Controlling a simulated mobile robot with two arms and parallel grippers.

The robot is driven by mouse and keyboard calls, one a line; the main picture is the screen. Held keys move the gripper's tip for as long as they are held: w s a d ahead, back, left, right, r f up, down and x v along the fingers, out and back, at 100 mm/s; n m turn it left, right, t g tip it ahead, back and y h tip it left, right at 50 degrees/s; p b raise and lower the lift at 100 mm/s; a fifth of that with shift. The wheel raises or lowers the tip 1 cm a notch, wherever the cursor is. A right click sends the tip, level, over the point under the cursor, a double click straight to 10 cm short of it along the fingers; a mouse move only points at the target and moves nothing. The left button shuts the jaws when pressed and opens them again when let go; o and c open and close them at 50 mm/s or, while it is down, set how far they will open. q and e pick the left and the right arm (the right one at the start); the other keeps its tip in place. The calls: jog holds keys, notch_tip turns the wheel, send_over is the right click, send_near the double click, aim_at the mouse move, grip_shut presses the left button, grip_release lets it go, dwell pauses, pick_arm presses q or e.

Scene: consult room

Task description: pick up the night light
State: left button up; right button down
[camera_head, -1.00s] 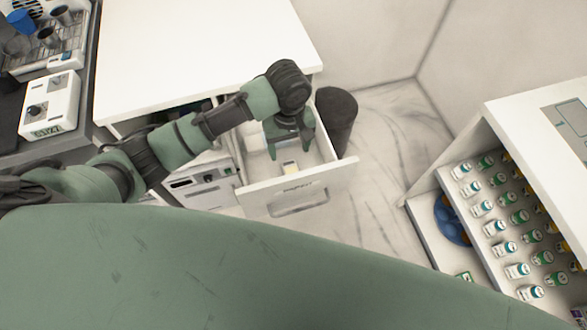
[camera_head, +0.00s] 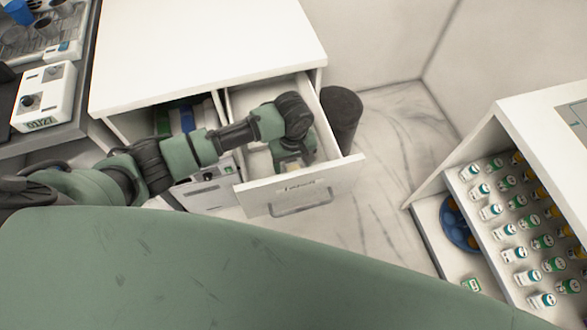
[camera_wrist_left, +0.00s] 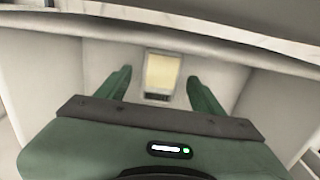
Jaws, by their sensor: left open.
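The night light (camera_wrist_left: 162,74) lies on the floor of the open drawer (camera_head: 262,198). In the left wrist view it is a small block with a pale yellow panel and a dark end. In the head view a small pale part of it (camera_head: 293,168) shows beside my gripper; the rest is hidden. My left gripper (camera_wrist_left: 158,85) is open and reaches down into the drawer, which also shows in the left wrist view (camera_wrist_left: 218,75). Its two green fingers stand to either side of the night light in that view, with gaps between. My right gripper is not in view.
The white cabinet top (camera_head: 210,45) is bare. A dark bin (camera_head: 342,115) stands just right of the drawer. A white shelf unit (camera_head: 480,150) with several small bottles is at the right. A white device (camera_head: 43,97) stands at the left.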

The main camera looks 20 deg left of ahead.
pick_arm(q)
grip_shut()
dwell(0.3)
